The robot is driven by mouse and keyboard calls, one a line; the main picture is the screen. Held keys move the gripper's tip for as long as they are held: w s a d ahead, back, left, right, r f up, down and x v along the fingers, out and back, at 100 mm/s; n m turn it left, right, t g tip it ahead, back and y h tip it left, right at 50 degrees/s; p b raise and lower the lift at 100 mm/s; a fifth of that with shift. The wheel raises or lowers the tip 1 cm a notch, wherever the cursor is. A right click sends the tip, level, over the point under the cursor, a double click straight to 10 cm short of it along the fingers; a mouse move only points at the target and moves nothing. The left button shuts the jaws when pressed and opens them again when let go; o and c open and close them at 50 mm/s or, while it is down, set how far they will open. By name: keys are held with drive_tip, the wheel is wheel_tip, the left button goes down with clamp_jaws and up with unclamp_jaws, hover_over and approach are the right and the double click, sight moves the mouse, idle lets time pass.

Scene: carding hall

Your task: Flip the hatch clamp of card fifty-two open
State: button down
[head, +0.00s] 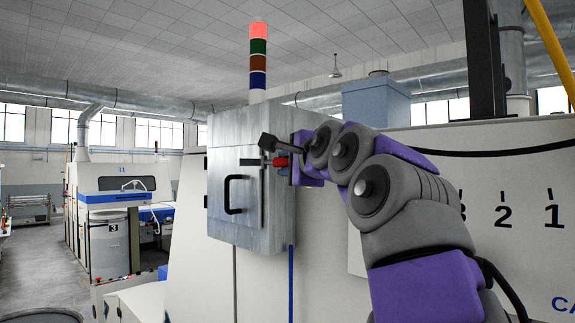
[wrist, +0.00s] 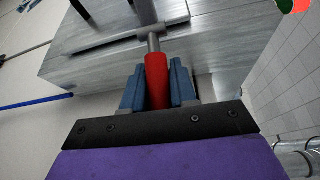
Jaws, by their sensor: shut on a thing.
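The hatch (head: 221,180) is a brushed-metal door with a black pull handle, on the side of a pale machine in the head view; it looks closed. Its clamp has a red grip (head: 281,161) at the door's right edge. In the wrist view the red grip (wrist: 157,78) continues into a grey metal rod and a cross bar against the metal. My gripper (wrist: 158,92) is shut on the red grip, with one blue finger on each side. In the head view my gripper is partly hidden by my wrist. No number fifty-two is readable.
A signal tower (head: 258,55) with its red top lit stands above the hatch. A blue-grey box (head: 376,101) sits on the machine behind my arm. Another machine (head: 120,200) marked 31 stands at the left. Open floor (head: 45,255) lies at the lower left.

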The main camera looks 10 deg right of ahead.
drive_tip(key=shift+w+f+y, duration=0.2)
drive_tip(key=shift+f+y, duration=0.05)
drive_tip(key=shift+y, duration=0.05)
drive_tip(key=shift+w+d+n+g+y, duration=0.1)
drive_tip(key=shift+w+n+g+y, duration=0.1)
drive_tip(key=shift+n+y, duration=0.35)
drive_tip(key=shift+w+d+n+g+y, duration=0.1)
drive_tip(key=shift+n+g+y, duration=0.1)
drive_tip(key=shift+n+y, duration=0.3)
drive_tip(key=shift+a, duration=0.1)
drive_tip(key=c, duration=1.4)
unclamp_jaws()
drive_tip(key=o, duration=0.4)
drive_tip(key=shift+r, duration=0.1)
drive_tip(key=shift+s+d, duration=0.1)
drive_tip(key=shift+d, duration=0.1)
drive_tip(key=b+v, duration=0.4)
drive_tip(key=v, duration=1.3)
drive_tip(key=shift+d, duration=0.25)
